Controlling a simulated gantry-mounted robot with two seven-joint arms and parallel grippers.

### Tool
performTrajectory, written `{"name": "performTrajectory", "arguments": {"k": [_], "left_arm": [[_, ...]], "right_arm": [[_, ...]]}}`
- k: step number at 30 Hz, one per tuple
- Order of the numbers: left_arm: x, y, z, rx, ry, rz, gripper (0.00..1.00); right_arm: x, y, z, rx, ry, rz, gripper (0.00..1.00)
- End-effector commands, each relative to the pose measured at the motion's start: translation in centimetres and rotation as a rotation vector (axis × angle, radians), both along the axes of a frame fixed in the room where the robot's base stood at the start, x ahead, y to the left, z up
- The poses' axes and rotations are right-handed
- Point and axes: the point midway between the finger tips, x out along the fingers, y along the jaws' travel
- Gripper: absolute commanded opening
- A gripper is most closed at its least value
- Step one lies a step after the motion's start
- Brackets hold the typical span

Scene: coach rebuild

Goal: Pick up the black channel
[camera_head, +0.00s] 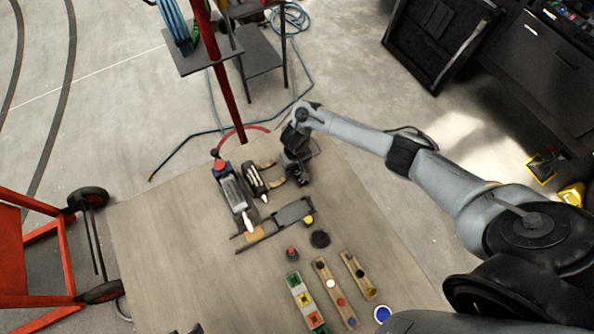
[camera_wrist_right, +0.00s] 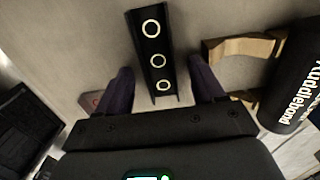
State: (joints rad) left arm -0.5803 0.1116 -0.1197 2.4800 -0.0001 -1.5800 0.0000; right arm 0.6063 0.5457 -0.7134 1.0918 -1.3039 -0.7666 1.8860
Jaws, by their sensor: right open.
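The black channel (camera_wrist_right: 153,58) shows in the right wrist view as a narrow dark strip with three pale-ringed round holes. Its near end lies between the two fingers of my right gripper (camera_wrist_right: 163,88), with a gap on both sides. The right gripper is open and empty. In the head view the right gripper (camera_head: 299,172) points down at the far right part of the table, and it hides most or all of the channel there. My left gripper cannot be made out in either view.
A tan C-shaped piece (camera_wrist_right: 272,48) and a black labelled cartridge (camera_wrist_right: 295,85) lie right of the channel in the wrist view. In the head view, several tools and strips with coloured pieces (camera_head: 333,293) lie on the table (camera_head: 170,260). The table's left part is bare.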

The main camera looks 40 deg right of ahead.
Motion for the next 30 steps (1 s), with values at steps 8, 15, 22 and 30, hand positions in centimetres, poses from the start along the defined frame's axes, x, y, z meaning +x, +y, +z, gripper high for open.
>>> {"name": "performTrajectory", "arguments": {"k": [8, 15, 22, 30], "left_arm": [[0.0, 0.2, 0.0, 0.007, 0.000, -0.005, 0.43], [0.0, 0.3, 0.0, 0.014, 0.000, -0.009, 0.43], [0.0, 0.3, 0.0, 0.013, 0.000, -0.010, 0.43], [0.0, 0.1, 0.3, 0.005, 0.000, -0.004, 0.43]], "right_arm": [[0.0, 0.0, 0.0, 0.000, 0.000, 0.000, 0.48], [0.0, 0.0, 0.0, 0.000, 0.001, 0.000, 0.11], [0.0, 0.0, 0.1, 0.000, 0.000, 0.000, 0.08], [0.0, 0.0, 1.2, 0.001, 0.000, 0.001, 0.08]]}}
